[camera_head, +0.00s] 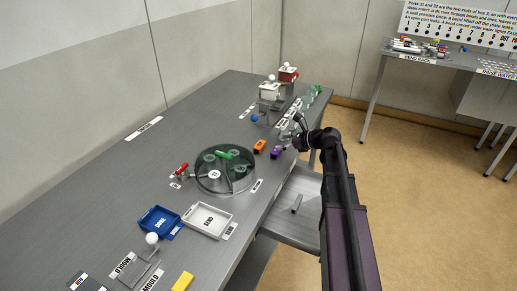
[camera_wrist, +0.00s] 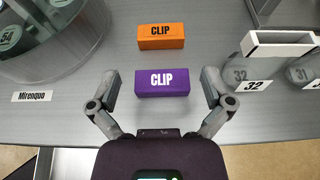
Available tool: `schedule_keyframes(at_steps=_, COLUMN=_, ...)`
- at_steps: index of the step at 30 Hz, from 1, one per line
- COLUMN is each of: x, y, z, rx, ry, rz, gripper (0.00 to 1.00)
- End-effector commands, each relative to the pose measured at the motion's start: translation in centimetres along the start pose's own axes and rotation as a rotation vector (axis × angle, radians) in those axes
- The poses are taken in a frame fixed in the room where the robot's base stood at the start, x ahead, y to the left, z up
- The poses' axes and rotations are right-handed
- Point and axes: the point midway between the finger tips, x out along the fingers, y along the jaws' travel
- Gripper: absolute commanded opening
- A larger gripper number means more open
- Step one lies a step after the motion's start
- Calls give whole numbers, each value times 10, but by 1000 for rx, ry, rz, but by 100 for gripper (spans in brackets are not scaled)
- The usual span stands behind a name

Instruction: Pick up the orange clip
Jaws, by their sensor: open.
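The orange clip (camera_head: 259,146) is a small block on the grey table, to the right of the round clear-covered dish in the head view. In the wrist view the orange clip (camera_wrist: 161,36) lies beyond a purple clip (camera_wrist: 162,82), with a gap between them. My gripper (camera_wrist: 161,92) is open, with one finger on each side of the purple clip and nothing visibly held. In the head view my gripper (camera_head: 288,137) is near the purple clip (camera_head: 276,152), partly hidden by my arm. I cannot tell its exact height above the table.
The round dish (camera_head: 224,170) stands left of the clips. Labelled white fittings (camera_wrist: 280,55) stand to the right in the wrist view. The table's front edge (camera_wrist: 200,143) is close. A white tray (camera_head: 206,220) and a blue tray (camera_head: 159,222) lie nearer the camera.

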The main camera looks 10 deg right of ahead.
Motion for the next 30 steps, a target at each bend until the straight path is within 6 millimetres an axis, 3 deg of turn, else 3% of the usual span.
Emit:
schedule_keyframes(at_steps=3, x=21, y=0, z=-3, rx=0, ry=0, rz=2, gripper=100)
schedule_keyframes(at_steps=9, x=43, y=0, z=-2, rx=-1, ry=0, rz=1, gripper=100)
schedule_keyframes(at_steps=24, x=50, y=0, z=0, rx=0, ry=0, rz=0, gripper=100)
schedule_keyframes(at_steps=30, x=64, y=-1, z=-4, rx=-1, ry=0, rz=1, gripper=100)
